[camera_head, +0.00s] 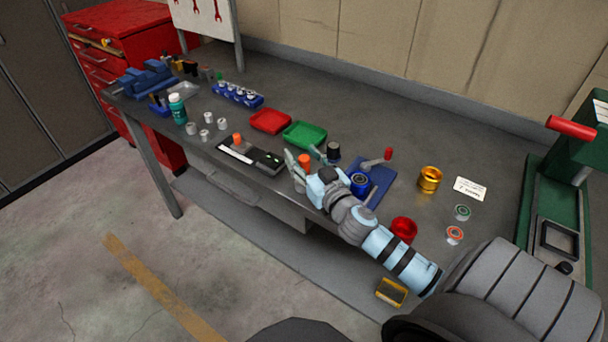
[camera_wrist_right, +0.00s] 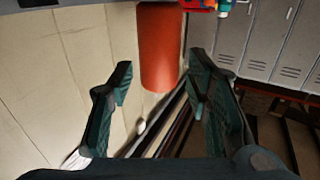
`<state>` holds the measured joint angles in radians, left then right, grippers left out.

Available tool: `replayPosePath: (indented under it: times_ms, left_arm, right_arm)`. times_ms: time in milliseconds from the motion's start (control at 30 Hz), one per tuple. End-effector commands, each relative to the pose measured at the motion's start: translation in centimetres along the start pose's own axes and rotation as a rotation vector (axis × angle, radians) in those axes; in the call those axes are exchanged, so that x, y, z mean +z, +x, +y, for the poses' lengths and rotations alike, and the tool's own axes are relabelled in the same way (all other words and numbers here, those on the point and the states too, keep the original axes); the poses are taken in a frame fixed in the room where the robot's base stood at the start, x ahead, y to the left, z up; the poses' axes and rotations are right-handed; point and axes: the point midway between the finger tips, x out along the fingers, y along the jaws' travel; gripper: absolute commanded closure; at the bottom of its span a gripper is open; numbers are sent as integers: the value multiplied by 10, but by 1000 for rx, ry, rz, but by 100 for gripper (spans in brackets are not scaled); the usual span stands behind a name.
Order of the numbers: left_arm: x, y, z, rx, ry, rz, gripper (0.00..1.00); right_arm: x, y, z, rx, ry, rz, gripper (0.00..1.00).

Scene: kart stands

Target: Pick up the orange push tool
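The orange push tool (camera_head: 305,161) shows as a small orange cylinder at the front edge of the bench in the head view. In the right wrist view the orange cylinder (camera_wrist_right: 160,48) lies between the two fingertips, with a gap on both sides. My right gripper (camera_head: 303,155) is open around it, and its fingers (camera_wrist_right: 160,82) do not appear to touch it. The gripper and arm hide the tool's lower part in the head view. My left gripper is not in view.
A second orange piece (camera_head: 237,138) stands by a black device (camera_head: 262,160). Green (camera_head: 305,135) and red (camera_head: 270,121) trays lie behind. A blue plate (camera_head: 382,178) with a red-knobbed lever, a gold cup (camera_head: 429,178) and a red cup (camera_head: 404,229) are near my right arm.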

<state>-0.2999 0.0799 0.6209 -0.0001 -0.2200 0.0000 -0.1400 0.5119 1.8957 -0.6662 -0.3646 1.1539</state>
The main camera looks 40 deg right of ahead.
Motion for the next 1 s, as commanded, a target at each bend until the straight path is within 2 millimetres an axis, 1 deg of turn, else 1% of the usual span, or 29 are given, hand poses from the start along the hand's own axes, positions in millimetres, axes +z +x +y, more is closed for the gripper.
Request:
replayPosePath:
  times_ms: [33, 233, 500, 633, 667, 767, 867, 900, 967, 1000]
  left_arm:
    - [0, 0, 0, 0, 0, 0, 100]
    - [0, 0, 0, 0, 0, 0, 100]
    - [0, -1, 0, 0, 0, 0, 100]
    - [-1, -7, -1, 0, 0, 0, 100]
    - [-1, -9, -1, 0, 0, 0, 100]
    - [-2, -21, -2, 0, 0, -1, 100]
    - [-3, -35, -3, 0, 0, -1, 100]
    - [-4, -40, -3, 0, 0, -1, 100]
    - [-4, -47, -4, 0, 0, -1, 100]
    - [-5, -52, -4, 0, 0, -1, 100]
  right_arm:
    - [0, 0, 0, 0, 0, 0, 68]
    - [0, 0, 0, 0, 0, 0, 100]
    - [-2, 0, 0, 0, 0, 1, 100]
    - [-13, 0, 0, 1, 1, 2, 100]
    - [-17, 0, 0, 1, -1, 3, 100]
    - [-41, 0, 0, -1, -1, 4, 100]
    - [-76, 0, 0, -2, -2, 6, 100]
    - [-93, 0, 0, -2, -2, 8, 100]
    - [-117, 0, 0, -2, -3, 8, 100]
    - [-133, 0, 0, -3, -4, 8, 100]
